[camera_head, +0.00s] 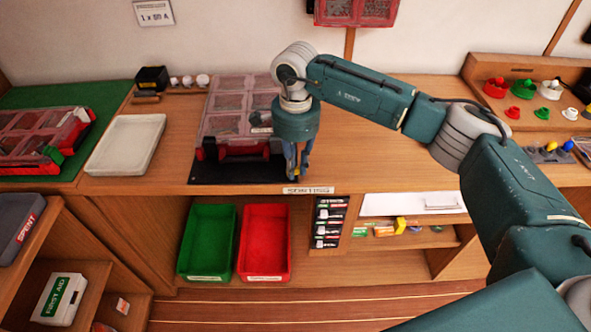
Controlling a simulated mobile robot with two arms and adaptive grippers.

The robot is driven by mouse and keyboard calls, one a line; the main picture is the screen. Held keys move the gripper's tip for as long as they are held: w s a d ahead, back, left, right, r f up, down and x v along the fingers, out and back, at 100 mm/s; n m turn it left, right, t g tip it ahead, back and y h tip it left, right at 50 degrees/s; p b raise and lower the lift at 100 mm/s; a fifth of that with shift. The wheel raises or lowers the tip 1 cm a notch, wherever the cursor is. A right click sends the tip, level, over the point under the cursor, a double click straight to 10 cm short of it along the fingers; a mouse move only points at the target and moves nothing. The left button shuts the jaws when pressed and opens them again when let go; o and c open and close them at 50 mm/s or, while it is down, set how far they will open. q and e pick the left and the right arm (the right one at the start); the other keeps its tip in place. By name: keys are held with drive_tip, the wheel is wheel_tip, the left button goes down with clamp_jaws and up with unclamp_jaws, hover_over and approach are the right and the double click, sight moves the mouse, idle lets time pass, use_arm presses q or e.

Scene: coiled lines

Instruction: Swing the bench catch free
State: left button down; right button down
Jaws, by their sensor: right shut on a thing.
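A clear-lidded case (222,125) with red trim lies on a black mat (235,172) in the middle of the bench. The lid looks down. My left gripper is not in view.
A second case (40,135) sits on a green mat at left, beside a white tray (127,143). Green (207,240) and red (264,240) bins stand below the bench front. A board (530,95) with coloured knobs is at right. The bench right of my gripper is clear.

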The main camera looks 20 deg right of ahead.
drive_tip(key=shift+s+a+m+b, duration=0.15)
drive_tip(key=shift+m+b, duration=0.95)
drive_tip(key=shift+m, duration=1.2)
drive_tip(key=shift+r, duration=0.1)
drive_tip(key=c, duration=1.7)
unclamp_jaws()
drive_tip(key=shift+o, duration=0.2)
drive_tip(key=shift+s, duration=0.1)
wheel_tip(320, 180, up, 12)
